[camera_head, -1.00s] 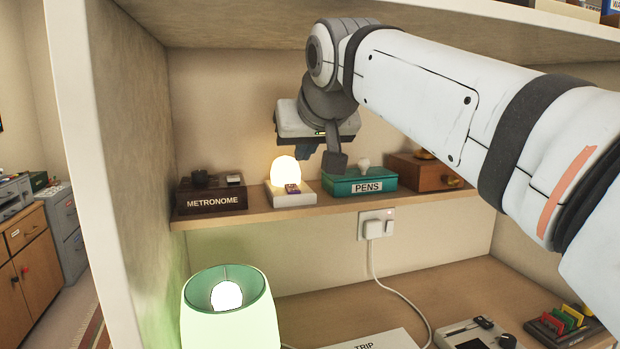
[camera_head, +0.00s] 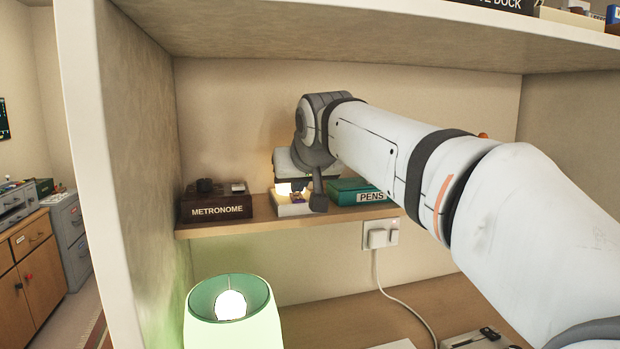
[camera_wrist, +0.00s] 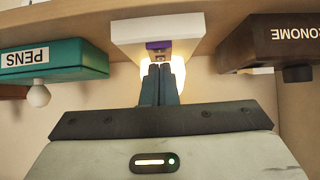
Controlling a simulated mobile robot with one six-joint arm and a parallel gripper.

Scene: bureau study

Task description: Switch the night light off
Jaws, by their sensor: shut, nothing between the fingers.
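The night light (camera_head: 288,210) stands on the shelf, a white base with a glowing dome. My wrist and gripper largely hide the dome in the head view. In the wrist view, which is upside down, the night light (camera_wrist: 135,32) shows its white base and a small purple switch (camera_wrist: 157,45) on it. The dome glows behind my fingers. My gripper (camera_wrist: 160,68) is shut and empty, its fingertips close to the switch. I cannot tell whether they touch it.
A dark METRONOME box (camera_head: 215,207) stands left of the night light. A teal PENS box (camera_head: 350,191) with a white knob stands close on its right. A lit green lamp (camera_head: 233,310) is below the shelf (camera_head: 250,224), and an upper shelf (camera_head: 330,50) hangs overhead.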

